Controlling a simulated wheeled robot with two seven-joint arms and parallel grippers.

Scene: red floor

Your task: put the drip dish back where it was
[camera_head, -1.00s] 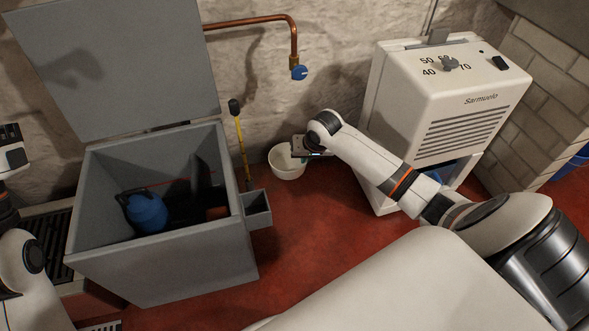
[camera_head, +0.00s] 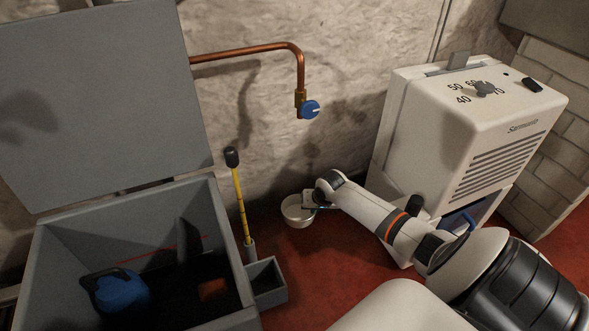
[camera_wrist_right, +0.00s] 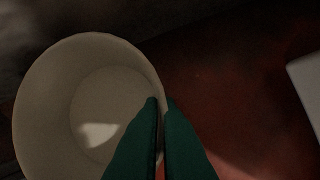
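The drip dish (camera_head: 291,216) is a round, off-white, open bowl low by the stone wall, below the copper pipe's blue-handled tap (camera_head: 309,109). In the right wrist view the dish (camera_wrist_right: 40,110) fills the left side, upright and seemingly empty. My right gripper (camera_head: 310,205) is at the dish's right rim. Its green fingers (camera_wrist_right: 162,103) are close together, one inside and one outside the wall, shut on the rim. I cannot tell whether the dish touches the floor. My left gripper is not in view.
A grey open-lidded bin (camera_head: 225,240) with a blue container (camera_head: 120,292) inside stands at left. A small grey box (camera_head: 268,290) and a yellow-handled tool (camera_head: 241,205) are at its side. A white heater (camera_head: 480,110) stands right of my arm. Red floor shows between.

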